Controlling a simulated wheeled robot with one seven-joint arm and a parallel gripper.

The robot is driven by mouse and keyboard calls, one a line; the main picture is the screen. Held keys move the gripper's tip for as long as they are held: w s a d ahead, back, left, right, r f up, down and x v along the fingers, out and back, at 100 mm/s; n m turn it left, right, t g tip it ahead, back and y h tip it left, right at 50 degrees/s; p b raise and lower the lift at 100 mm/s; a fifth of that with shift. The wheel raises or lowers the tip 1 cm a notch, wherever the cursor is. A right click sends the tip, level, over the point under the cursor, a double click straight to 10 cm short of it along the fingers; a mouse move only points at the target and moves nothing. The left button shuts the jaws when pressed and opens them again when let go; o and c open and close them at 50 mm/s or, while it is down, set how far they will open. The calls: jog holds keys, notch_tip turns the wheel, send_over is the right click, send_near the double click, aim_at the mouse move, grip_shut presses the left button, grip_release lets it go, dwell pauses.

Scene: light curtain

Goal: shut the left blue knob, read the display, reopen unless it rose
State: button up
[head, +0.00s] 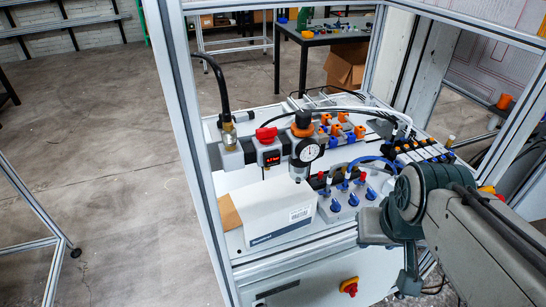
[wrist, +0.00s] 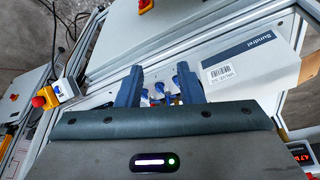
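The left blue knob (head: 335,206) is the leftmost of three blue knobs on a grey block, each with a red part by it, right of the white box. The middle blue knob (head: 353,199) and right blue knob (head: 370,194) stand beside it. The display (head: 271,158) shows red digits too small to read; in the wrist view the display (wrist: 301,154) is at the right edge and seems to read about 4.7. My gripper (wrist: 160,76) is open, its two dark blue fingers apart. Blue knobs show beyond and between the fingers; I cannot tell which, or see contact.
A white box (head: 280,215) with a label stands left of the knobs. A gauge (head: 307,151) and a red knob (head: 266,135) sit above the box. Aluminium frame posts (head: 190,130) border the bench. A red emergency button (wrist: 38,102) shows at the wrist view's left.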

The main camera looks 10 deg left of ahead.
jog(key=shift+o, duration=1)
jog(key=n+g+b, duration=0.4)
jog(key=n+b, duration=1.6)
jog(key=n, duration=0.2)
send_near(337, 203)
jog(key=shift+s+d+f, duration=0.15)
jog(key=shift+s+f, duration=0.2)
jog(key=shift+s, duration=0.2)
jog(key=shift+w+a+f+n+b, duration=0.2)
jog(key=shift+w+n+b, duration=0.1)
jog(key=shift+w+n, duration=0.2)
notch_tip(337, 203, down, 7)
jog(key=shift+f+b, duration=0.15)
jog(key=shift+b, duration=0.65)
